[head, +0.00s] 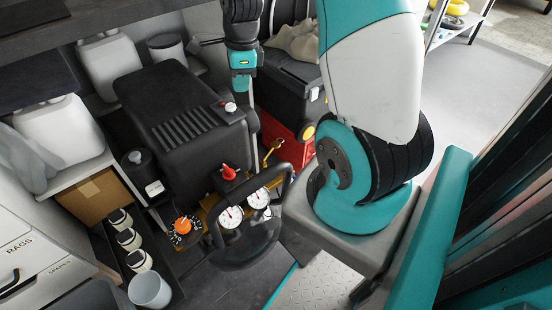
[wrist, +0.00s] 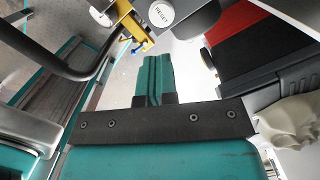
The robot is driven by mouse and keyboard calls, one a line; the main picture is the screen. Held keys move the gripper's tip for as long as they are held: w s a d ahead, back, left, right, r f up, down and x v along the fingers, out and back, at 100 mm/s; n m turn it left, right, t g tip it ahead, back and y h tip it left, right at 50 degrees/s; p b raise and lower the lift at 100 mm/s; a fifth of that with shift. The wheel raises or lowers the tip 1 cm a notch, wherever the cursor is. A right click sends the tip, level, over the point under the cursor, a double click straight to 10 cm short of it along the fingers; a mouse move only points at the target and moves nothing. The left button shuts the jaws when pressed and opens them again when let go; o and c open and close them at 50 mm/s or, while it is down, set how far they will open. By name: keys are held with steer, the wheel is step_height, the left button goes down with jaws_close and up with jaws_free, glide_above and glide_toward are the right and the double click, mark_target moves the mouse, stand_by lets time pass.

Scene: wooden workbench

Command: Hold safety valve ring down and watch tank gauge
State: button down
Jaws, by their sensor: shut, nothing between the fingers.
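Two round white tank gauges, one (head: 231,216) and another (head: 259,198), sit at the front of the black compressor (head: 180,115). Their needles are too small to read surely. A brass fitting (head: 272,151) stands out at the compressor's right side; I cannot make out the safety valve ring on it. In the wrist view, a brass piece (wrist: 128,22) with a blue part lies above and left of my fingers. My gripper (wrist: 156,62) is shut and empty, apart from the brass piece. In the head view, its teal body (head: 241,82) is right of the compressor; its fingertips are unclear.
A white RESET button (wrist: 160,14) is just beyond my fingertips. A red knob (head: 229,172), an orange dial knob (head: 183,225) and a black curved handle (head: 286,180) crowd the front. A red case (head: 290,148) stands to the right. Several small jars line the left.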

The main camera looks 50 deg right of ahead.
mark_target(276, 144)
steer(key=s+d+f+m+b, duration=0.2)
steer(key=d+f+m+b, duration=0.1)
steer(key=d+f+m, duration=0.6)
step_height(276, 144, down, 3)
steer(key=shift+s+d+m+g+h+b, duration=0.3)
steer(key=shift+s+d+m+g+h, duration=0.1)
steer(key=shift+d, duration=0.45)
step_height(276, 144, down, 14)
steer(key=b, duration=0.5)
steer(key=shift+w, duration=0.1)
